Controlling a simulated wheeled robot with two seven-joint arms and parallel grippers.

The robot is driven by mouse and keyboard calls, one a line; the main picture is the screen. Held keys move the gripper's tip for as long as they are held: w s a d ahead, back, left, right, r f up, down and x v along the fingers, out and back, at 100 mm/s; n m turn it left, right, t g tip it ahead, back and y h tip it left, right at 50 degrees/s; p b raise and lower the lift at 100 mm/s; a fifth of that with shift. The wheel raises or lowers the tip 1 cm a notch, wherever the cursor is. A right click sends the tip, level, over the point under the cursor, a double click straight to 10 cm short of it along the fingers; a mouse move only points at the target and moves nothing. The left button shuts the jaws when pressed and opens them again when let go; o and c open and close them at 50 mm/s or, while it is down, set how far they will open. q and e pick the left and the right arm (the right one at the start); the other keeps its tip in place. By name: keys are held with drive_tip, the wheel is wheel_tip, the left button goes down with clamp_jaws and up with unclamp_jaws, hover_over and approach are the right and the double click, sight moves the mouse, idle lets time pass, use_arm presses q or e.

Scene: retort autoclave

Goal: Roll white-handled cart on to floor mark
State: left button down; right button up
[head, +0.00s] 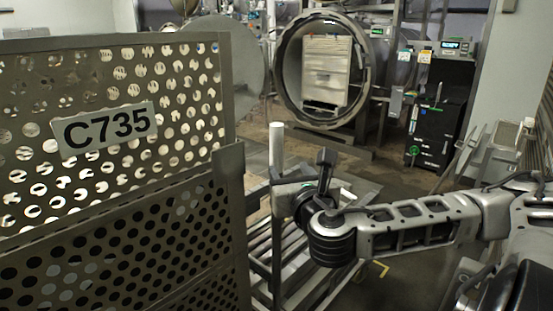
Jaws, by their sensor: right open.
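The cart (262,245) is a metal frame with roller bars, in the lower middle of the head view. An upright white handle (277,148) rises at its far left, beside a perforated basket. My right arm reaches in from the right across the cart. My right gripper (325,168) is open and empty, just right of the white handle and apart from it in the picture; its depth relative to the handle is hard to tell. My left gripper is out of view.
A large perforated metal basket (188,85) labelled C735 fills the left side. An open round autoclave (281,75) stands at the back, with a light stack inside. A black control cabinet (437,115) stands at its right. Some floor (395,180) is clear in front of the cabinet.

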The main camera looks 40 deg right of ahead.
sight(279, 153)
drive_tip(key=p+x, duration=0.1)
drive_tip(key=x, duration=1)
drive_tip(key=shift+w+d, duration=0.15)
drive_tip(key=shift+w, duration=0.15)
